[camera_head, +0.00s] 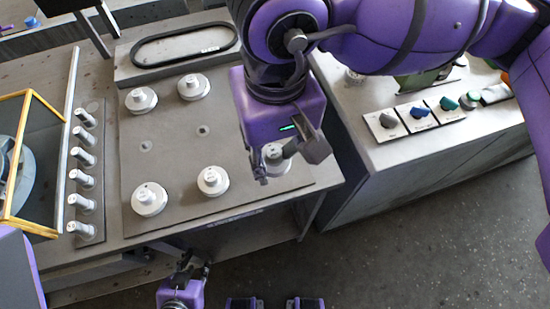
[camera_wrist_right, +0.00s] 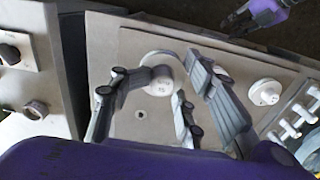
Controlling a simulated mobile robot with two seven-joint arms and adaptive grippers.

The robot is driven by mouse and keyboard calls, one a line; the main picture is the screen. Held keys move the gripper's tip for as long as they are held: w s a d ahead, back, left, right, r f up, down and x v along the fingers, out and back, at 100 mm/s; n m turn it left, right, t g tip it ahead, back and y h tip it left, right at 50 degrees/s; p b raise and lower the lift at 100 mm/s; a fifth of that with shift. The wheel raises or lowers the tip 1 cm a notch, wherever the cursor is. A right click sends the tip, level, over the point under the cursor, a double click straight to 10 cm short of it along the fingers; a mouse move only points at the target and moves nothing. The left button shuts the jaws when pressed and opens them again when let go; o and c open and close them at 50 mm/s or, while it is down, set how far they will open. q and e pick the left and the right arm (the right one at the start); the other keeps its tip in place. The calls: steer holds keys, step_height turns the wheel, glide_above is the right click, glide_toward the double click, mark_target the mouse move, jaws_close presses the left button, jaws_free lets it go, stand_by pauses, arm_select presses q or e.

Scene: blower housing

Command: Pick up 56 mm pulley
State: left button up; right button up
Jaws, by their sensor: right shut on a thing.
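A white round pulley (camera_head: 275,160) is at the right end of the front row on the grey board; its label is too small to read. My right gripper (camera_head: 290,162) is over it from above, shut on it, and partly hides it. In the right wrist view the pulley (camera_wrist_right: 161,84) lies between the two fingers. I cannot tell whether it touches the board. My left gripper (camera_head: 190,270) is low in the head view, in front of the table edge, with its fingers apart and empty. It also shows in the right wrist view (camera_wrist_right: 240,18).
Other white pulleys stand on the board (camera_head: 170,140), the nearest being one to the left (camera_head: 213,180). A row of pins (camera_head: 82,158) and a yellow-framed case (camera_head: 25,160) are at left. A belt (camera_head: 185,45) lies behind. A switch panel (camera_head: 425,110) is at right.

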steer(key=shift+s+r+p, duration=0.1)
steer(key=shift+s+r, duration=0.1)
steer(key=shift+s, duration=0.7)
steer(key=shift+s+r+p, duration=0.1)
steer(key=shift+s+r, duration=0.1)
steer(key=shift+s, duration=0.75)
steer(key=shift+s+r+p, duration=0.1)
steer(key=shift+s+r, duration=0.1)
steer(key=shift+s, duration=0.7)
